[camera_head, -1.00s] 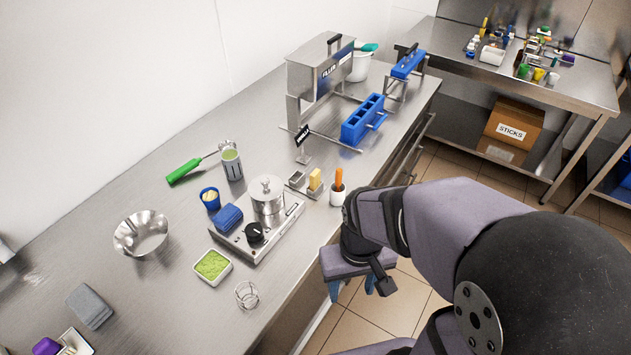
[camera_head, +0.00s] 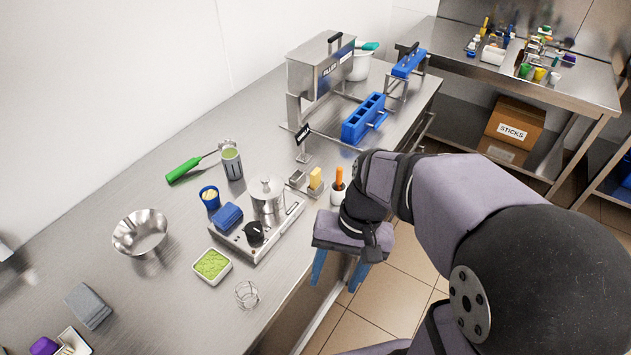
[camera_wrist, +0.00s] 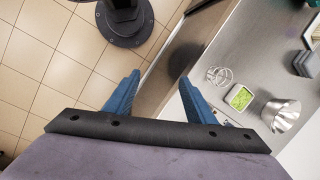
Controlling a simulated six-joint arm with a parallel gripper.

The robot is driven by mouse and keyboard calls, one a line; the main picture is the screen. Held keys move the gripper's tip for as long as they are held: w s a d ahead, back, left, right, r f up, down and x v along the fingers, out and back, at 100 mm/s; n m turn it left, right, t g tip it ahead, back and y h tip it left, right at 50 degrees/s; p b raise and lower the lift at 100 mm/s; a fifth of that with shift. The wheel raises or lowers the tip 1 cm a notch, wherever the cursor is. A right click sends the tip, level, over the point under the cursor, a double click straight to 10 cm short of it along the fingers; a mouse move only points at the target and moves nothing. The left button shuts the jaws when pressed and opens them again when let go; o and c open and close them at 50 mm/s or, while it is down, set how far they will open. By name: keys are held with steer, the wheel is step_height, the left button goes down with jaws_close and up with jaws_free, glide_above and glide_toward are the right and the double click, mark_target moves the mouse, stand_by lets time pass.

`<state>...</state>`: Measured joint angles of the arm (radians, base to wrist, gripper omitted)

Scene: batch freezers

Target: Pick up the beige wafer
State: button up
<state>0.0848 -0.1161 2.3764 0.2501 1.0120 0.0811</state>
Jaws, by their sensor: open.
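I cannot tell for sure which thing is the beige wafer. A yellow-beige block (camera_head: 315,178) stands upright at the bench's front edge, beside a small grey metal block (camera_head: 297,178). A blue cup (camera_head: 210,198) holds something pale. Pale pieces also show in a white tray (camera_head: 74,342) at the bottom left, cut by the frame edge. My gripper (camera_head: 338,272) has blue fingers spread apart, pointing down in front of the bench, below its top edge. In the wrist view my gripper (camera_wrist: 158,82) is open and empty over floor and bench edge.
On the bench stand a hotplate (camera_head: 240,240) with a steel pot (camera_head: 267,196), a green-filled tray (camera_head: 212,264), a wire stand (camera_head: 246,294), a steel bowl (camera_head: 140,233) and a white cup (camera_head: 338,192) with an orange handle. Bare bench lies between the bowl and the grey pads (camera_head: 88,305).

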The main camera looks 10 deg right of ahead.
steer(key=w+a+m+t+y+b, duration=0.35)
steer(key=w+m+y, duration=0.55)
steer(key=w+m, duration=0.55)
steer(key=w+d+m+t+y+b, duration=0.1)
steer(key=w+d+m+t, duration=0.95)
steer(key=w+d, duration=0.45)
steer(key=n, duration=0.2)
glide_toward(318, 173)
steer(key=x, duration=0.3)
steer(key=shift+r, duration=0.1)
steer(key=shift+p+x, duration=0.7)
steer(key=shift+x, duration=0.6)
steer(key=shift+p+x, duration=1.25)
steer(key=shift+x, duration=1.15)
steer(key=c, duration=1.1)
